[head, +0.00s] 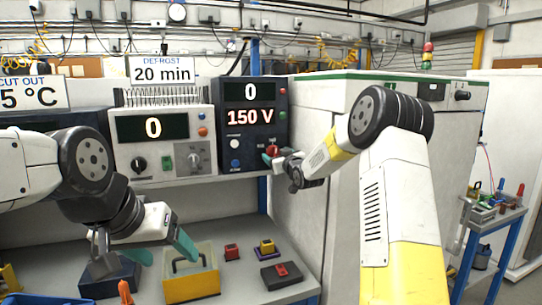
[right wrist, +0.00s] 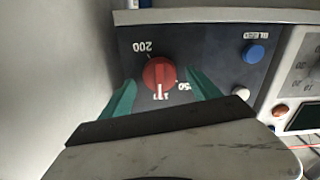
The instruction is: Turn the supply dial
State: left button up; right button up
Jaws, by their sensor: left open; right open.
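The supply unit (head: 235,120) is a dark panel with two displays, reading 0 above and 150 V below. Its red dial (head: 272,150) is low on the panel's right side. In the right wrist view the red dial (right wrist: 160,74) has a white pointer mark, with 200 and a partly hidden 150 printed near it. My right gripper (right wrist: 160,95) is open, its teal fingers on either side of the dial with gaps showing. In the head view my right gripper (head: 272,160) is at the dial and partly covers it. My left gripper (head: 162,252) is open and empty over the bench.
A blue bleed button (right wrist: 254,54) and a white button (right wrist: 241,92) are beside the dial. A grey unit (head: 160,120) reading 0 stands to the left. On the bench are a yellow tote (head: 190,284), red and yellow blocks and a dark box (head: 283,275). A white cabinet (head: 305,120) stands right.

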jog(key=shift+w+a, duration=0.1)
jog(key=shift+w, duration=0.4)
jog(key=c, duration=1.4)
jog(key=shift+o, duration=0.2)
jog(key=m, duration=0.5)
jog(key=shift+m, duration=0.3)
jog(key=o, duration=1.4)
jog(key=shift+c, duration=0.2)
jog(key=shift+s, duration=0.1)
